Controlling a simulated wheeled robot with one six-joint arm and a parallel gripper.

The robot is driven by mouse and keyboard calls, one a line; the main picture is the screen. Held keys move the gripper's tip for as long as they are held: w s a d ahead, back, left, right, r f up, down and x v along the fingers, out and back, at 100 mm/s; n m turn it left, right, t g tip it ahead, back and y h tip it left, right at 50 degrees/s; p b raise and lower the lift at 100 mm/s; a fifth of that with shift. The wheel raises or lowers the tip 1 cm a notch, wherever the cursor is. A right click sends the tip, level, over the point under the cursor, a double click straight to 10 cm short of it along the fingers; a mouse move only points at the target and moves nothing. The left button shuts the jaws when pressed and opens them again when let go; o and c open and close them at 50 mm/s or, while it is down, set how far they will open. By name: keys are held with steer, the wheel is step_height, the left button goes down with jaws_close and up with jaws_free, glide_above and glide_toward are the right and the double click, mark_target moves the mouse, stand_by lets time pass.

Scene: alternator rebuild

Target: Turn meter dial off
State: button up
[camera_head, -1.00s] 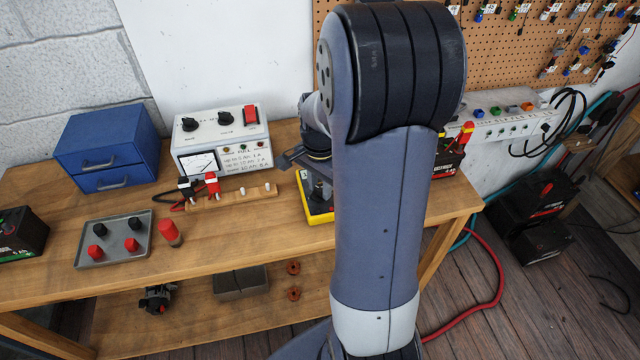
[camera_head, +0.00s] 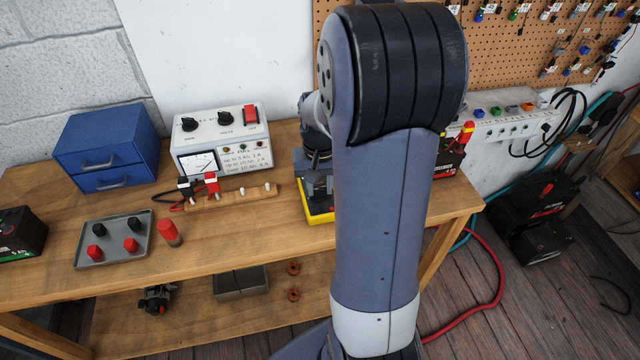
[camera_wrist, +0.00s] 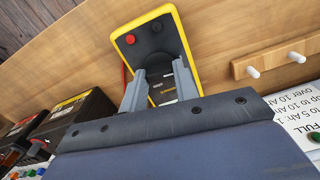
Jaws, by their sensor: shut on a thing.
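The meter, with a yellow rim and dark face, lies on the bench in the head view (camera_head: 320,216), partly hidden by my arm. It fills the top middle of the wrist view (camera_wrist: 178,32), with a red and a black plug near its end. My gripper (camera_wrist: 159,72) is over the meter's face, its two grey fingers on either side of the dark dial. It is shut on the dial, which is mostly hidden between the fingers. The dial's pointer setting cannot be read. In the head view my gripper (camera_head: 318,182) is just above the meter.
A white charger (camera_head: 220,135) with knobs and a red switch stands left of the meter. A wooden strip with white pegs (camera_head: 232,196) lies before it. Batteries (camera_wrist: 72,118) stand at the wrist view's left. A grey tray (camera_head: 88,225) and blue drawers (camera_head: 108,148) are further left.

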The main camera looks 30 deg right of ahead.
mark_target(320, 189)
steer(key=shift+n, duration=0.6)
steer(key=o, duration=1)
step_height(320, 189, up, 11)
steer(key=shift+f, duration=0.1)
steer(key=shift+f, duration=0.1)
step_height(320, 189, down, 11)
steer(key=shift+r, duration=0.1)
stand_by(0.6)
